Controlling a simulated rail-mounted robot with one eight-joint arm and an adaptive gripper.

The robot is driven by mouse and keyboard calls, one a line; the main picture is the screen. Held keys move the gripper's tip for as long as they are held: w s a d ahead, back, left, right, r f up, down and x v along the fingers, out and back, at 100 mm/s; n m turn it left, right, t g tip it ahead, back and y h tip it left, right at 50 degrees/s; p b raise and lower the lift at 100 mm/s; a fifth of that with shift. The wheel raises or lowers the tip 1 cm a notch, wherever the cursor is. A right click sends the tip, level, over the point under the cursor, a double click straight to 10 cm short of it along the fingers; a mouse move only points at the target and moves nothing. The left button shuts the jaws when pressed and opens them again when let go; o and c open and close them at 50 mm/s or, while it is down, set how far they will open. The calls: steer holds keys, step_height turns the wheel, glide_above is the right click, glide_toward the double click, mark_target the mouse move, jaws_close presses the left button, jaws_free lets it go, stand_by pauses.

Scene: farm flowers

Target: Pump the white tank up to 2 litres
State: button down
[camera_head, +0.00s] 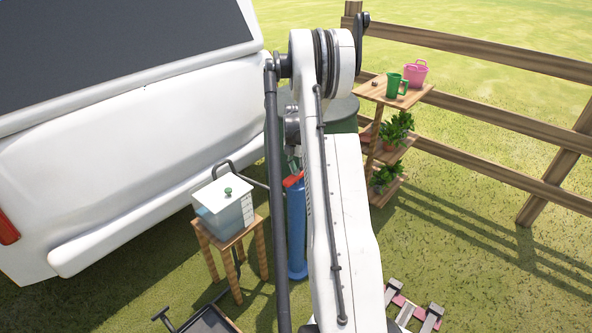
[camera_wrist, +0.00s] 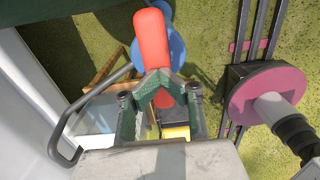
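The white-lidded tank (camera_head: 221,207) stands on a wooden stool at left in the head view. Bluish water shows in it; the level cannot be read against the scale on its right side. Right of it stands the upright blue pump (camera_head: 297,232) with a red handle (camera_head: 292,180). In the wrist view the red handle (camera_wrist: 151,38) runs between the green fingers of my gripper (camera_wrist: 160,79), whose tips close in on it from both sides. The blue pump body (camera_wrist: 176,50) lies beyond.
A grey hose (camera_wrist: 58,122) loops beside the tank. A white vehicle (camera_head: 140,150) stands close behind the stool. A dark-green barrel (camera_head: 346,122) is behind my arm. A plant shelf (camera_head: 418,97) and wooden fence are at right. A dark cart (camera_head: 208,320) is at front left.

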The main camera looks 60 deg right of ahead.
step_height(320, 180, up, 14)
steer(key=p, duration=0.2)
steer(key=shift+p, duration=0.4)
stand_by(1.2)
step_height(320, 180, up, 10)
steer(key=p, duration=0.4)
steer(key=shift+w+d+f, duration=0.2)
steer(key=shift+d, duration=0.2)
steer(key=shift+f, duration=0.15)
step_height(320, 180, down, 14)
steer(key=shift+b, duration=0.35)
